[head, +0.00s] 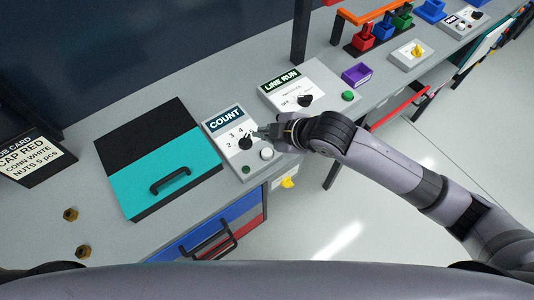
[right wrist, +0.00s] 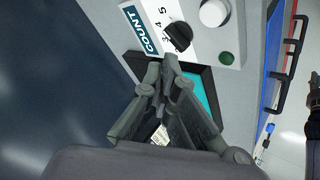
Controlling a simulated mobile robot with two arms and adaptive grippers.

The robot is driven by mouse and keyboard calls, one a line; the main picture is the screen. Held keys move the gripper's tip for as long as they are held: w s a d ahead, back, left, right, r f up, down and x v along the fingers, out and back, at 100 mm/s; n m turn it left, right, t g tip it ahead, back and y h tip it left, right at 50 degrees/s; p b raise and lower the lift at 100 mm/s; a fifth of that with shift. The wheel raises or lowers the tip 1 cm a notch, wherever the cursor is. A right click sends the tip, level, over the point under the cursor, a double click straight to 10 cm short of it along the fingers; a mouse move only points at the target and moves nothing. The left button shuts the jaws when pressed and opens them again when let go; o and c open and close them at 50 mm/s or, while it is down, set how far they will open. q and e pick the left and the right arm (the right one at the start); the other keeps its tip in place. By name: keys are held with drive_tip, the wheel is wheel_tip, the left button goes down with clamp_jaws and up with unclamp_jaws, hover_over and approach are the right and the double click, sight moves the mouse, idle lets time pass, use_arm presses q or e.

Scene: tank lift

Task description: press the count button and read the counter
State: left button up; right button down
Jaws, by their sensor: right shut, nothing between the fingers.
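The COUNT box (head: 222,119) is a light panel on the bench, with a black dial knob (head: 245,143) among printed numbers. A round white button (head: 266,154) and a dark green round part (head: 246,169) sit on its near side. The right wrist view also shows the knob (right wrist: 178,38), white button (right wrist: 213,13) and green part (right wrist: 226,58). I cannot tell which number the knob points at. My right gripper (head: 260,132) is shut and empty, with its tips close to the knob; contact cannot be told. My left gripper is not in view.
A teal and black lidded box (head: 165,175) with a handle stands left of the COUNT box. The LINE RUN box (head: 305,88) stands to its right. A purple bin (head: 356,75) and dark posts stand further along. Two brass nuts (head: 70,214) lie on the bench at left.

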drive_tip(key=b, duration=0.4)
hover_over(266, 154)
wheel_tip(266, 154, down, 4)
drive_tip(key=shift+f, duration=0.25)
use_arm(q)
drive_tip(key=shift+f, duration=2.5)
use_arm(e)
drive_tip(key=shift+f, duration=0.85)
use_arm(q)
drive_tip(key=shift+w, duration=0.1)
use_arm(e)
drive_tip(key=shift+f, duration=0.15)
drive_tip(key=shift+f, duration=0.3)
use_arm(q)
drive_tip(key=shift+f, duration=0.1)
use_arm(e)
drive_tip(key=shift+f, duration=0.55)
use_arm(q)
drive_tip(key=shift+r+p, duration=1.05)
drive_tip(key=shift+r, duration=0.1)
use_arm(e)
drive_tip(key=shift+r, duration=0.95)
drive_tip(key=shift+r, duration=0.1)
